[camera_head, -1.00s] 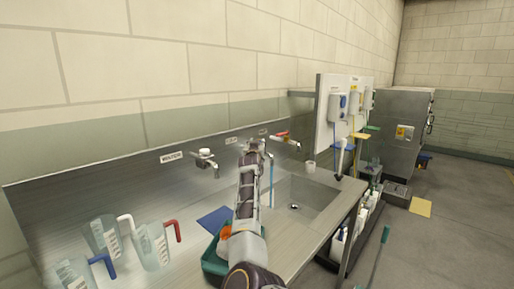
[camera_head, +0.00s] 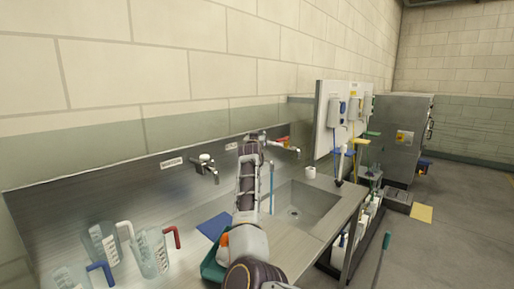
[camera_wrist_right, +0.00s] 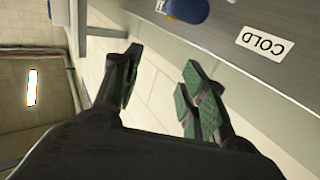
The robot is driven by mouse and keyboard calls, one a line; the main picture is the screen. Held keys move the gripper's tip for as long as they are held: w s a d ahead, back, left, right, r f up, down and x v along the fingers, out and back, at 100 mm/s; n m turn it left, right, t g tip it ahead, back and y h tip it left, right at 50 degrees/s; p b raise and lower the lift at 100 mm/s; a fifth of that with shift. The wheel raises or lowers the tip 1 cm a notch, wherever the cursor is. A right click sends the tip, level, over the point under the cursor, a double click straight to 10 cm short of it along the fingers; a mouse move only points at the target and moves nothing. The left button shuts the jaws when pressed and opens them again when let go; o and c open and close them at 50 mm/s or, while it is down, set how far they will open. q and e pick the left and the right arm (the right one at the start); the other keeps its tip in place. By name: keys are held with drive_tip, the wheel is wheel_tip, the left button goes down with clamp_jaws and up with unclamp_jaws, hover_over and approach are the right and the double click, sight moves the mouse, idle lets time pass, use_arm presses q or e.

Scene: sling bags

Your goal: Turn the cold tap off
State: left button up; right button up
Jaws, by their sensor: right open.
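The cold tap's blue handle (camera_wrist_right: 187,7) shows at the top edge of the right wrist view, partly cut off, near a "COLD" label (camera_wrist_right: 265,42) on the steel panel. In the head view my right arm mostly hides this middle tap. A thin blue stream of water (camera_head: 271,188) falls into the sink (camera_head: 308,203). My right gripper (camera_wrist_right: 158,92) is open, its green-padded fingers apart with nothing between them. The blue handle is beyond the fingertips and apart from them. In the head view the gripper (camera_head: 252,144) is up by the back panel. My left gripper is out of view.
Several clear jugs (camera_head: 150,252), a blue cloth (camera_head: 215,226) and a green tub (camera_head: 212,268) are on the counter. A white cup (camera_head: 311,172) stands behind the sink.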

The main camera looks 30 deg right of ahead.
drive_tip(key=shift+r, duration=1.75)
